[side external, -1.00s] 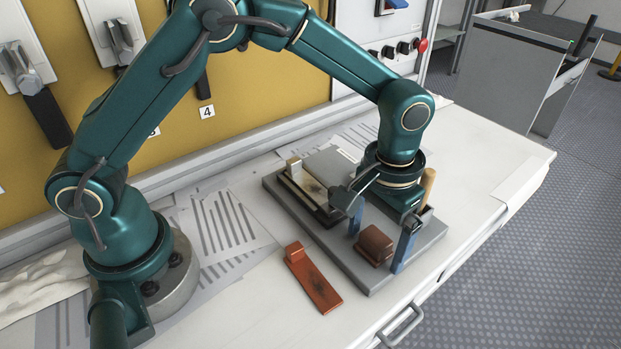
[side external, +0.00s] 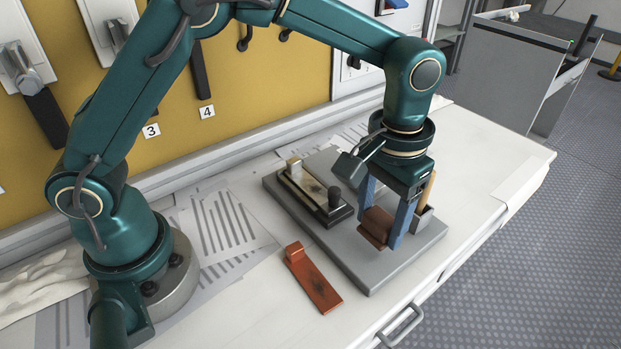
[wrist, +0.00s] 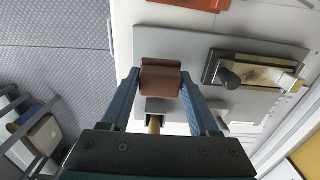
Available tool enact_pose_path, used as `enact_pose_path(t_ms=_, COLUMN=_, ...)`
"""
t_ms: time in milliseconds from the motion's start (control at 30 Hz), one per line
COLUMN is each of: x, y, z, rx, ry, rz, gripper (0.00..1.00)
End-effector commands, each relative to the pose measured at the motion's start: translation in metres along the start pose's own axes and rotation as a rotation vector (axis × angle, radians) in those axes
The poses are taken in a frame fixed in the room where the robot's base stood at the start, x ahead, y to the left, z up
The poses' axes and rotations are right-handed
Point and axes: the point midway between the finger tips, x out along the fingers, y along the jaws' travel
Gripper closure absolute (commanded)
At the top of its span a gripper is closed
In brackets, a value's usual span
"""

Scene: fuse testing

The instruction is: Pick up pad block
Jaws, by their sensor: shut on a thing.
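The brown pad block (side external: 377,227) is between the blue fingers of my gripper (side external: 388,222), which is shut on it. In the side external view it appears raised above the grey base plate (side external: 385,272) and slightly tilted. In the wrist view the pad block (wrist: 160,79) shows between the two fingertips of my gripper (wrist: 160,82). The fingers hide part of its sides.
A dark-framed fixture with a black knob (side external: 312,198) stands on the plate, left of my gripper. A small grey holder with a wooden handle (side external: 427,205) is close on the right. An orange-red plate (side external: 314,280) lies on the white bench, with papers (side external: 225,222) behind it.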

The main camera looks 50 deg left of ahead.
Motion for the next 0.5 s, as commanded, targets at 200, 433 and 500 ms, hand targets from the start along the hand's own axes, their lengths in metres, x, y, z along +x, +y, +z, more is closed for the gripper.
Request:
enact_pose_path(t_ms=200, x=-0.03, y=-0.051, z=0.0, rx=-0.009, ry=0.004, rz=0.001, gripper=0.94)
enact_pose_path(t_ms=433, x=-0.054, y=-0.093, z=0.001, rx=-0.008, ry=0.002, rz=0.0, gripper=0.94)
enact_pose_path(t_ms=500, x=-0.06, y=-0.102, z=0.001, rx=-0.006, ry=0.003, rz=0.0, gripper=0.94)
